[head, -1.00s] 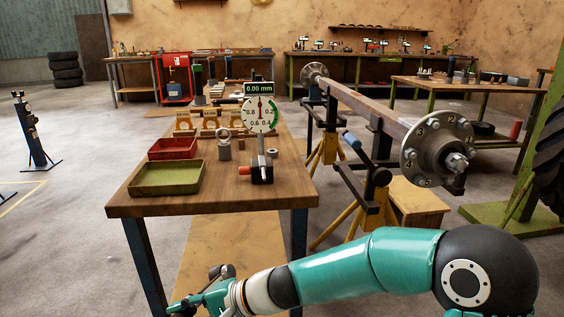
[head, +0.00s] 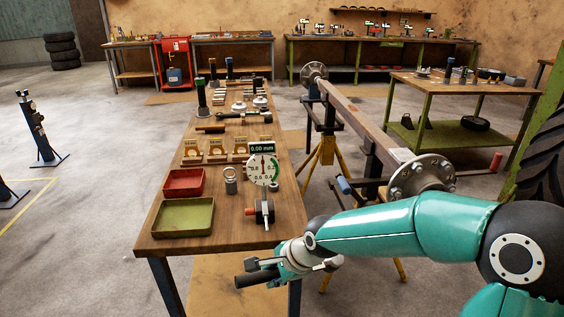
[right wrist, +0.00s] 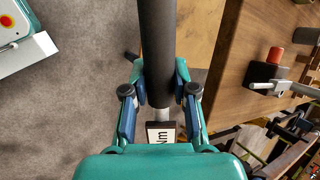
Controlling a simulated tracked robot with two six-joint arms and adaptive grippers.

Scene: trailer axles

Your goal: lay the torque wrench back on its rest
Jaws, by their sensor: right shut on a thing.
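My right gripper (head: 268,270) is at the front edge of the workbench, low and to the right of the green tray. It is shut on the torque wrench, whose dark handle (head: 257,279) shows beside the fingers. In the right wrist view the black grip (right wrist: 157,50) runs between the fingers (right wrist: 159,98), with a small "Nm" label (right wrist: 160,133) below it. The rest of the wrench is hidden by my gripper. I cannot tell which thing is the wrench's rest. My left gripper is not in view.
The wooden bench (head: 223,248) bears a green tray (head: 183,217), a red tray (head: 184,182), a dial gauge (head: 263,170) and small yellow stands (head: 215,150). An axle with a hub (head: 423,177) stands to the right on trestles. Farther back, the bench is crowded with tools.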

